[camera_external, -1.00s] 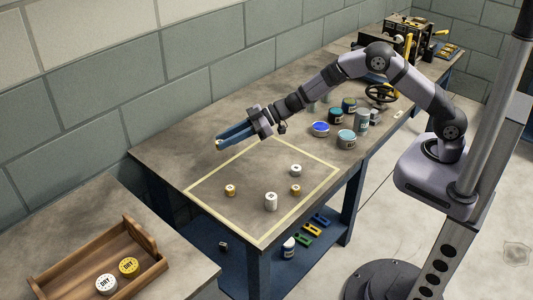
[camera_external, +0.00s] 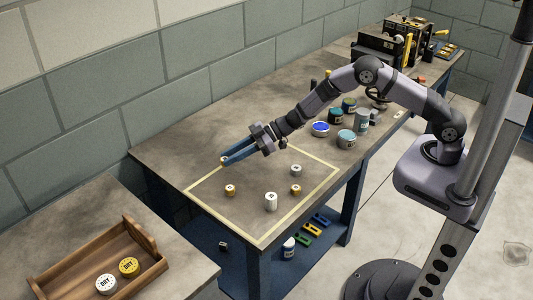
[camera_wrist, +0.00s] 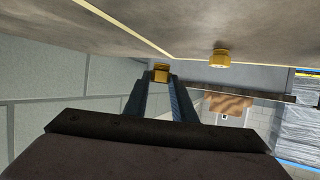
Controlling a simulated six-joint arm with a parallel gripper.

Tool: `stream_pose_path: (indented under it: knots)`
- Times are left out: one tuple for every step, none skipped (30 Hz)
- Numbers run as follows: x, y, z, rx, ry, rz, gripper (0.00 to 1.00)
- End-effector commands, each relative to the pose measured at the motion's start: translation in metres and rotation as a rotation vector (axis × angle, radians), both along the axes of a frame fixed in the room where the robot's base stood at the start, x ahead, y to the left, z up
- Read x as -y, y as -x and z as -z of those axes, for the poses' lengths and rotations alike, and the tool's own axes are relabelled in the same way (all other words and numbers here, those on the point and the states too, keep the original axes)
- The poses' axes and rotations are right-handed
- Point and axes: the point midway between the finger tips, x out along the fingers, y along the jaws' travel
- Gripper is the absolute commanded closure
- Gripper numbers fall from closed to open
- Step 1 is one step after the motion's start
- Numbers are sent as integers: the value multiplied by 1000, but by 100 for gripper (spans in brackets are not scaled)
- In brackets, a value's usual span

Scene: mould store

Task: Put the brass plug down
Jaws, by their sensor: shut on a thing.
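My gripper (camera_external: 226,159) is shut on a brass plug (camera_wrist: 161,73), held at the fingertips. The plug's brass colour also shows at the tips in the external view (camera_external: 223,162), by the far left edge of the pale taped outline (camera_external: 208,177) on the bench. I cannot tell whether the plug touches the bench. Two other brass plugs stand inside the outline, one at the left (camera_external: 230,190) and one at the right (camera_external: 296,189). One brass plug on the bench also shows in the wrist view (camera_wrist: 220,57).
Two pale metal pieces, a nearer one (camera_external: 271,202) and a farther one (camera_external: 296,170), stand inside the outline. A wooden tray (camera_external: 60,284) with two round tins sits on the front left table.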

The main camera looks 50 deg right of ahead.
Motion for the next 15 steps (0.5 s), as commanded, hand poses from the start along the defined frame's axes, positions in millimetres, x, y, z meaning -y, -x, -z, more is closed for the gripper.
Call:
stream_pose_path:
  knots:
    - [0,0,0,0,-1,0,100]
    - [0,0,2,0,-1,0,100]
    - [0,0,5,-1,0,0,100]
    - [0,0,8,-2,0,0,100]
    - [0,1,12,-2,0,-1,100]
    - [0,1,16,-2,0,-1,100]
    - [0,1,20,-2,0,-1,100]
    - [0,0,24,-2,0,-1,100]
    - [0,0,28,-1,0,0,100]
    - [0,0,31,-1,0,0,100]
    - [0,0,33,-1,0,0,100]
    - [0,0,35,0,0,0,100]
    - [0,0,36,0,0,0,100]
    - [0,0,37,1,-1,1,100]
    - [0,0,37,2,0,1,100]
